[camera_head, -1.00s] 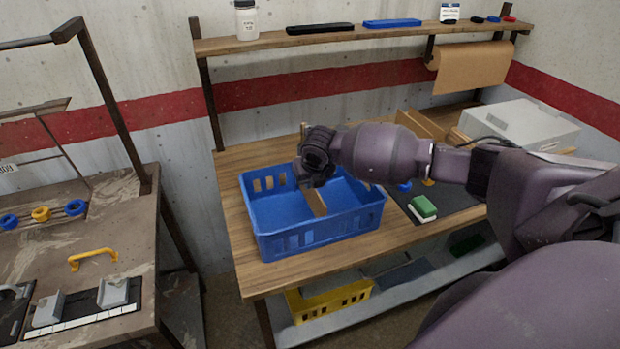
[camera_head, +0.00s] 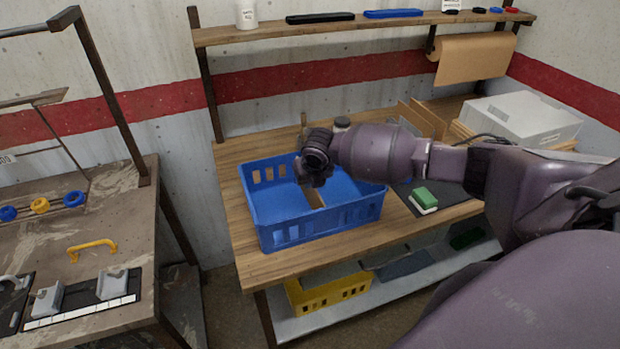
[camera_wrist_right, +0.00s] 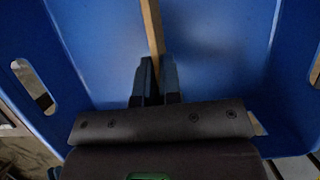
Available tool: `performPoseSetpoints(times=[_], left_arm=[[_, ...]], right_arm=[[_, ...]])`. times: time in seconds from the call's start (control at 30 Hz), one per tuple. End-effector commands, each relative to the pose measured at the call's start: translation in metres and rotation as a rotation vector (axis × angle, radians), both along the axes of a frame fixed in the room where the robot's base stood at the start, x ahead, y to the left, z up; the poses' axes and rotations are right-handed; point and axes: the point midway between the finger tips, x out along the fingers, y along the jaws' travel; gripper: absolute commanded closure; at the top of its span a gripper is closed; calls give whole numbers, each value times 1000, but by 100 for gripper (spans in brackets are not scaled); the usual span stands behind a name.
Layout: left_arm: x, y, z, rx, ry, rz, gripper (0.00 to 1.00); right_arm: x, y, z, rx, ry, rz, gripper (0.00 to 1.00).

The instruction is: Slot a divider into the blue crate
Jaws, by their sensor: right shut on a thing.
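The blue crate (camera_head: 316,231) stands on the wooden workbench, open at the top. A tan divider (camera_head: 314,197) is inside it near the middle, mostly hidden by my right gripper in the head view. In the right wrist view the divider (camera_wrist_right: 152,28) runs as a narrow strip away from the fingers. My right gripper (camera_head: 314,181) is over the crate, pointing down into it; its fingers (camera_wrist_right: 154,80) are shut on the divider. I cannot tell whether the divider's lower edge is fully seated. My left gripper is not in view.
Brown cardboard pieces (camera_head: 422,118) and a light grey box (camera_head: 522,120) stand on the right of the bench (camera_head: 240,215). A green and white block (camera_head: 424,199) lies on a dark mat right of the crate. A yellow crate (camera_head: 328,292) is on the shelf below.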

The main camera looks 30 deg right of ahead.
Motion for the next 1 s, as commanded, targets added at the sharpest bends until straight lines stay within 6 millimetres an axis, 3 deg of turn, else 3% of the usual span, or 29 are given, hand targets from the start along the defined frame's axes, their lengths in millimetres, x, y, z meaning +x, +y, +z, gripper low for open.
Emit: performPoseSetpoints(times=[0.27, 0.5, 0.93, 1.0], left_arm=[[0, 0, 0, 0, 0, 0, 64], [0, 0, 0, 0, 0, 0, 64], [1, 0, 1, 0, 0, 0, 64], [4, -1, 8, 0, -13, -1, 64]], right_arm=[[0, 0, -1, 0, 0, 0, 100], [0, 0, -1, 0, -1, 0, 65], [0, 0, -1, 0, -1, 0, 65], [-3, 1, 9, -1, -3, 2, 65]])
